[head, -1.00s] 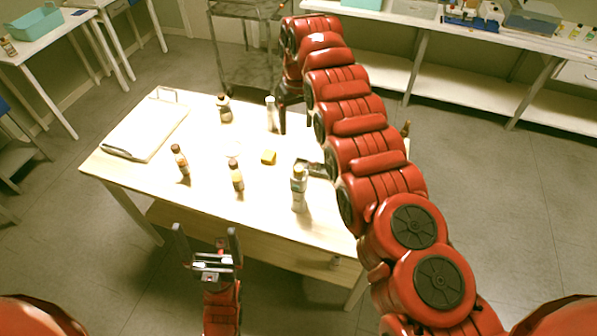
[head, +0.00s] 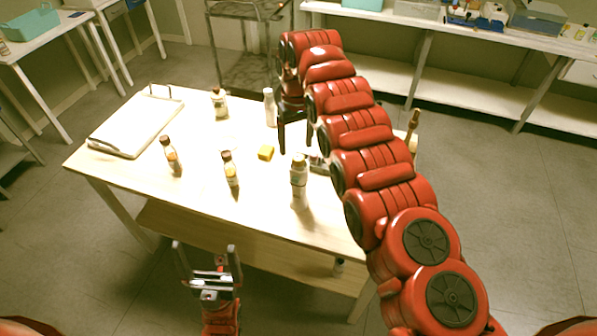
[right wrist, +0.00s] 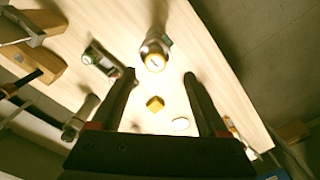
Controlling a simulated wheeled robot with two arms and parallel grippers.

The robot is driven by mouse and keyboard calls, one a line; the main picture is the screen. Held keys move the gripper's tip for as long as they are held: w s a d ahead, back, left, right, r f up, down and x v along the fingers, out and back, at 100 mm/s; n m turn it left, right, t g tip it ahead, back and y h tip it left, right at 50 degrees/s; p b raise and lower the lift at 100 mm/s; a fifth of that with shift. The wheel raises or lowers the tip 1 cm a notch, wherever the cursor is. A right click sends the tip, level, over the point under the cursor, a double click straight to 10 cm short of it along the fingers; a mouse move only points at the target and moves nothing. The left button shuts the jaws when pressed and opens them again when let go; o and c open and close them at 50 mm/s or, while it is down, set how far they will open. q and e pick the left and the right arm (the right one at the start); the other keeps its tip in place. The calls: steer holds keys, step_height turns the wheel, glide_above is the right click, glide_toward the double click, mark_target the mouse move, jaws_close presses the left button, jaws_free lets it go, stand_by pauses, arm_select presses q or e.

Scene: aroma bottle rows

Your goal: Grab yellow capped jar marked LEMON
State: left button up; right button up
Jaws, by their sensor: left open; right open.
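Several small capped bottles stand upright on the pale wooden table (head: 120,170); no label can be read, so I cannot tell which is LEMON. A pale bottle with a light cap (head: 298,178) stands at the near right; a similar one shows beyond my right fingertips in the right wrist view (right wrist: 156,46). My right gripper (head: 295,138) points down over the table, open and empty (right wrist: 160,76). My left gripper (head: 207,250) is open and empty before the table's front edge.
A yellow block (head: 266,153) lies mid-table. A white bottle (head: 269,106) stands beside my right gripper. A small dark device (head: 318,163) lies near the right arm, and a clipboard-like white board (head: 137,125) lies at the left. Shelves line the back.

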mark_target(299, 157)
steer(key=shift+d+f+p, duration=0.25)
steer(key=shift+f+p, duration=0.15)
step_height(299, 157, down, 3)
steer(key=shift+d+f+p, duration=0.1)
steer(key=shift+f+p, duration=0.05)
steer(key=shift+p, duration=0.9)
steer(key=shift+f, duration=0.45)
jaws_close()
